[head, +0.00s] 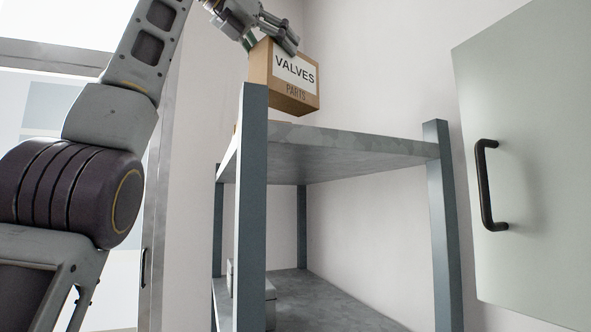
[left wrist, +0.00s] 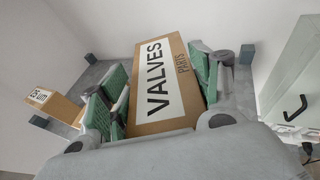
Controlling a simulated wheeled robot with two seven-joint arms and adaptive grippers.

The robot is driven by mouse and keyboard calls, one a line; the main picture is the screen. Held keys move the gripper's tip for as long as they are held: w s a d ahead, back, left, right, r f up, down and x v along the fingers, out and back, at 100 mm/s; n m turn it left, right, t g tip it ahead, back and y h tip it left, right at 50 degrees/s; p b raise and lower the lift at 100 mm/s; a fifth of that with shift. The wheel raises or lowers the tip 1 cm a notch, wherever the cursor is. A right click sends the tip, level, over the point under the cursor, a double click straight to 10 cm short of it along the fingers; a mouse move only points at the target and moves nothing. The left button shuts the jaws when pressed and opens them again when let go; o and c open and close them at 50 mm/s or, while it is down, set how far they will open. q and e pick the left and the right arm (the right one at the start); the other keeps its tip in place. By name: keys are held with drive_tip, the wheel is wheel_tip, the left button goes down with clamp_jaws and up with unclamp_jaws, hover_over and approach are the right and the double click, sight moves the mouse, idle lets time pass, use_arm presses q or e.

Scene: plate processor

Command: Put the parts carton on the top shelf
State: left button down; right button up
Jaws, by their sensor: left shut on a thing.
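The parts carton (head: 290,92) is a brown box with a white label reading VALVES and PARTS printed below it. In the head view it is tilted, above the top shelf (head: 350,142) of the grey metal rack. My left gripper (head: 268,38) is shut on the carton from above. In the left wrist view the carton (left wrist: 165,85) sits between the green pads of my left gripper (left wrist: 158,95). I cannot tell whether the carton's lower edge touches the shelf. My right gripper is not in view.
Another brown box with a white label (left wrist: 52,103) stands at the left in the left wrist view. Rack posts (head: 252,200) rise above the shelf corners. A grey box (head: 268,300) lies on the lower shelf. A pale cabinet door with a black handle (head: 484,185) is at the right.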

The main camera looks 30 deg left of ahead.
use_arm(q)
drive_tip(key=shift+s+a+r, duration=0.15)
drive_tip(key=shift+s, duration=0.3)
drive_tip(key=shift+w+f, duration=0.3)
drive_tip(key=shift+f, duration=0.1)
drive_tip(key=shift+s+f, duration=0.15)
drive_tip(key=shift+f, duration=0.25)
hover_over(273, 101)
drive_tip(key=shift+f, duration=2.6)
drive_tip(key=shift+f, duration=1.65)
drive_tip(key=shift+c, duration=1.1)
unclamp_jaws()
